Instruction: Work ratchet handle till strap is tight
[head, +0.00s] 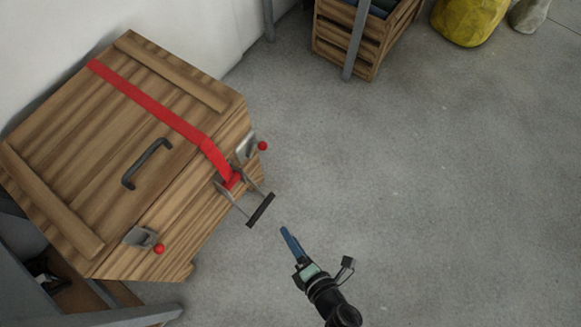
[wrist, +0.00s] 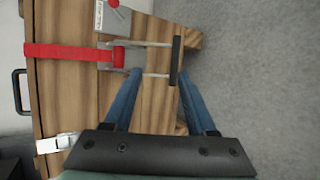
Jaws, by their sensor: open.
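The red strap (head: 155,108) runs over the top of a wooden crate (head: 85,150) and down its front side. It ends at the metal ratchet (head: 234,183). The ratchet handle (head: 261,210) has a black grip bar and sticks out from the crate. In the wrist view the strap (wrist: 65,52) enters the ratchet at the left and the black grip bar (wrist: 176,60) stands upright in the picture. My gripper (head: 283,230) is open and empty, just short of the grip bar. In the wrist view its two blue fingers (wrist: 160,76) point toward the handle, and contact cannot be told.
Two latches with red knobs (head: 262,146) (head: 159,248) flank the ratchet on the crate front. A black lid handle (head: 147,164) sits on top. A slatted wooden box (head: 340,40) and yellow sack (head: 468,20) stand at the back. The floor at right is clear.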

